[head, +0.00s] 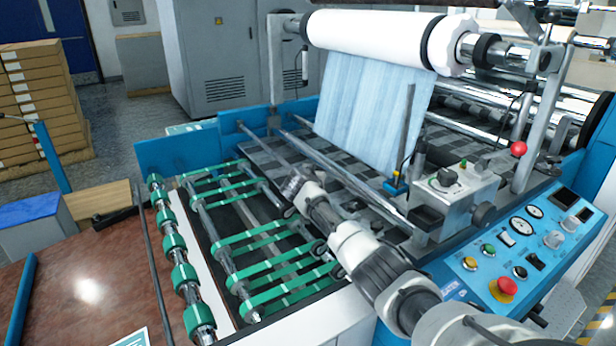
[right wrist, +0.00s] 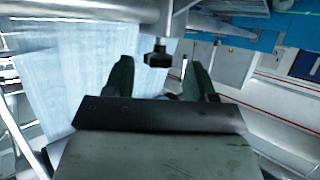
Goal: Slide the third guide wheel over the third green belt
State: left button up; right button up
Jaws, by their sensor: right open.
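Several green belts (head: 265,233) run side by side over the rollers at the left of the machine. Which one counts as the third is not clear. My right arm reaches in from the lower right, with its gripper (head: 293,184) above the far inner side of the belts. In the right wrist view the two dark fingers of this gripper (right wrist: 160,62) stand apart with nothing between them. A dark knob-like part (right wrist: 157,53), possibly a guide wheel, hangs from a bar just past the fingertips. I cannot tell the guide wheels apart in the head view. My left gripper is out of view.
A large white roll (head: 375,38) feeds a pale blue sheet (head: 370,105) down into the machine. A metal rod (head: 335,165) and a grey block (head: 460,195) are close to my right arm. The blue control panel (head: 525,245) is at the right. A brown table (head: 85,270) is at the left.

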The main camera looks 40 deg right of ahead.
jog(key=p+v, duration=0.8)
jog(key=v, duration=0.1)
jog(key=shift+s+a, duration=0.2)
jog(key=shift+s, duration=0.05)
jog(key=shift+r, duration=0.15)
